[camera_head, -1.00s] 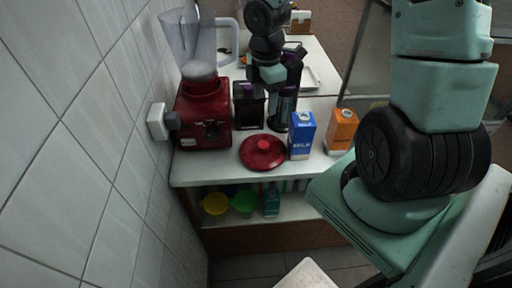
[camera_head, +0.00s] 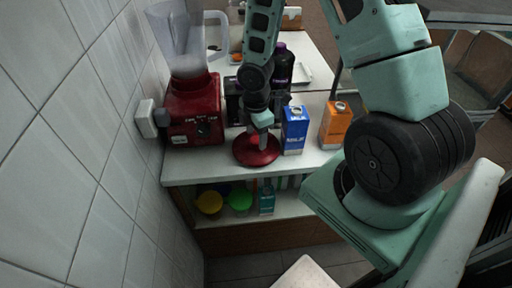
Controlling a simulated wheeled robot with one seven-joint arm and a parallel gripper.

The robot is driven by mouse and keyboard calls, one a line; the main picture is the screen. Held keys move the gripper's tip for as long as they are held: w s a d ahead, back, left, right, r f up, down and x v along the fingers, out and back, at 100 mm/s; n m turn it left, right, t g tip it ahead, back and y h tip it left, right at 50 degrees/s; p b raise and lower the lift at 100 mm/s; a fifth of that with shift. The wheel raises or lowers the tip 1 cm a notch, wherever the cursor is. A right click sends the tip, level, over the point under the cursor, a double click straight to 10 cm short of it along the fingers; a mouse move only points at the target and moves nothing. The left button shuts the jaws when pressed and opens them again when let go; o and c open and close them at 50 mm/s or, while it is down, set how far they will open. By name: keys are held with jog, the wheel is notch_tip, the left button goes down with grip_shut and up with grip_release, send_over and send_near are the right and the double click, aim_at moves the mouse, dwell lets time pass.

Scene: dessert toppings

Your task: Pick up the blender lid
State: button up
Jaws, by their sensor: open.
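The red blender lid (camera_head: 245,153) lies flat on the white counter in front of the blender. My gripper (camera_head: 262,142) is open and points down right over the lid, hiding its knob and part of its top. I cannot tell whether the fingers touch the lid or stand around the knob. The red blender base (camera_head: 193,112) with its clear jug (camera_head: 178,38) stands to the left of the lid, by the tiled wall.
A blue milk carton (camera_head: 295,130) stands close to the right of the lid, with an orange carton (camera_head: 335,125) beyond it. A dark bottle (camera_head: 282,65) stands behind my gripper. A shelf below holds a yellow bowl (camera_head: 209,202) and a green bowl (camera_head: 240,199).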

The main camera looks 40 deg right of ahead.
jog(key=shift+f, duration=0.85)
jog(key=c, duration=1.1)
jog(key=shift+r, duration=0.1)
